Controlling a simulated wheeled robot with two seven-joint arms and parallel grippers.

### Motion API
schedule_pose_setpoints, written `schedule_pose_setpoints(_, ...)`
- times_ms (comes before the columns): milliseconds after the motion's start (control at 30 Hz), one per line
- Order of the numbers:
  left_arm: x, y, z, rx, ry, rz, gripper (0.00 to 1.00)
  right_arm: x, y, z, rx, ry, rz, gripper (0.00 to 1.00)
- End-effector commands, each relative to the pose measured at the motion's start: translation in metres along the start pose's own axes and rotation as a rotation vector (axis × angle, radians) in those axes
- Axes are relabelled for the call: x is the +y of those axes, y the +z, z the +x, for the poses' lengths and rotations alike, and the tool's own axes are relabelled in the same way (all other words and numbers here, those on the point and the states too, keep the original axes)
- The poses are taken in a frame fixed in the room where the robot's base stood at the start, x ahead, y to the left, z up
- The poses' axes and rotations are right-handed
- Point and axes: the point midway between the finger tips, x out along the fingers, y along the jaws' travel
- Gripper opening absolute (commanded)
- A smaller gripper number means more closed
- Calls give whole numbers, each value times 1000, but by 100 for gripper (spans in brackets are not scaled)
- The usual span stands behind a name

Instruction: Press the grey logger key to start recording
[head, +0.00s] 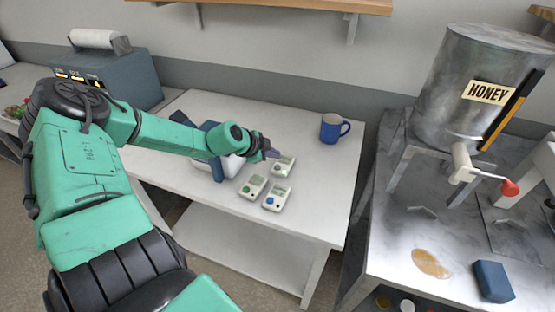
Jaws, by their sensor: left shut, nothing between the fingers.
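Three small pale loggers with little screens lie on the white table. The far logger (284,167) is just beside and below my left gripper (273,153). The near-left logger (253,187) shows a green key. The near-right logger (276,198) shows a blue key. The far logger's key looks greyish, but it is too small to be certain. My left gripper is shut and empty, with its tips by the far logger's upper left edge. I cannot tell whether they touch it. My right gripper is not in view.
A blue mug (333,128) stands at the table's back right. A white and dark blue object (232,165) sits partly behind my left forearm. A honey tank (470,85) and a blue sponge (492,281) are on the right-hand metal bench. The table's front right is clear.

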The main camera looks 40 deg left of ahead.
Motion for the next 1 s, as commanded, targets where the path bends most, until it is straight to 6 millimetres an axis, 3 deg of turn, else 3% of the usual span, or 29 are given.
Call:
schedule_pose_setpoints(33, -6, -6, -8, 0, 0, 1, 0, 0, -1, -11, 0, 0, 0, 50)
schedule_pose_setpoints(267, -16, -16, -22, 0, 1, 1, 0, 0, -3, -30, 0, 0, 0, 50)
schedule_pose_setpoints(1000, -14, -15, -20, 0, 1, 1, 0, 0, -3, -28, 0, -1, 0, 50)
